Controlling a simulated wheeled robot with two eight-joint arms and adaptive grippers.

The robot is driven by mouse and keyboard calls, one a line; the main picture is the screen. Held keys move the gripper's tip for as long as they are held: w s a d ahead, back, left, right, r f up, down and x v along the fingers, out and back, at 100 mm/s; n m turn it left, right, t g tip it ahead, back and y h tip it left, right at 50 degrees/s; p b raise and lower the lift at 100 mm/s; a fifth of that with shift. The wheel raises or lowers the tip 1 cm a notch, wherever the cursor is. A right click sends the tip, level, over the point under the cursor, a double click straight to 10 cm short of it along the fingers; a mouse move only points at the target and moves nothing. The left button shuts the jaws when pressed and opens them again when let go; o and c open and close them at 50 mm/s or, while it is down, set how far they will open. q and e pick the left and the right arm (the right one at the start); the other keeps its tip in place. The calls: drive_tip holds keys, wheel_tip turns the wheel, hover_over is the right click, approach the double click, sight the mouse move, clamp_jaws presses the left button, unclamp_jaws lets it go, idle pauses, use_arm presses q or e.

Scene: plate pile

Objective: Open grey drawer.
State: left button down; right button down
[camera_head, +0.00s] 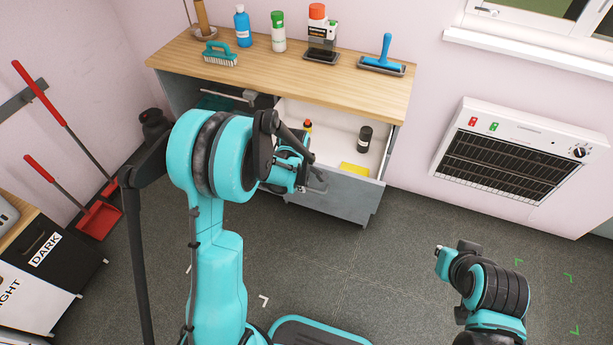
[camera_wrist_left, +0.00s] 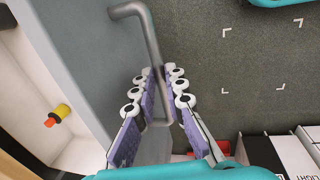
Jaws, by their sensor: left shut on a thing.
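The grey drawer (camera_head: 345,198) stands pulled out from the cabinet under the wooden worktop, and its white inside shows. Its grey front also fills the left of the left wrist view (camera_wrist_left: 85,50). The bar handle (camera_wrist_left: 148,38) runs between the purple pads of my left gripper (camera_wrist_left: 160,98), which is shut on it. In the head view my left gripper (camera_head: 316,181) is at the drawer front, partly hidden by my own arm. My right arm is at the lower right, away from the drawer; its finger state does not show clearly.
The drawer holds a dark jar (camera_head: 365,138), a yellow item (camera_head: 354,170) and a small red-yellow bottle (camera_wrist_left: 57,115). Bottles and brushes stand on the worktop (camera_head: 290,80). A heater (camera_head: 515,155) hangs on the right wall. The floor (camera_head: 390,250) before the drawer is clear.

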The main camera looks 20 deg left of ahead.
use_arm(q)
drive_tip(key=shift+s, duration=0.3)
drive_tip(key=c, duration=1.6)
unclamp_jaws()
drive_tip(key=r, duration=0.4)
drive_tip(key=s+r, duration=0.1)
drive_tip(key=r, duration=0.3)
drive_tip(key=s+r, duration=0.1)
drive_tip(key=r, duration=0.2)
drive_tip(key=shift+s+r, duration=0.15)
drive_tip(key=shift+r, duration=0.25)
drive_tip(key=s+d+r+m+t, duration=0.1)
drive_tip(key=s+r+m, duration=0.1)
drive_tip(key=s+m, duration=0.3)
drive_tip(key=s+d+r+m+t, duration=0.1)
drive_tip(key=s+r+m+t, duration=0.1)
drive_tip(key=s+m, duration=0.4)
drive_tip(key=s+d+r+m+t, duration=0.1)
drive_tip(key=s+r+m+t, duration=0.1)
drive_tip(key=s+m, duration=0.4)
drive_tip(key=shift+s+d+r+m, duration=0.15)
drive_tip(key=shift+d+r+m, duration=0.15)
drive_tip(key=shift+r, duration=0.2)
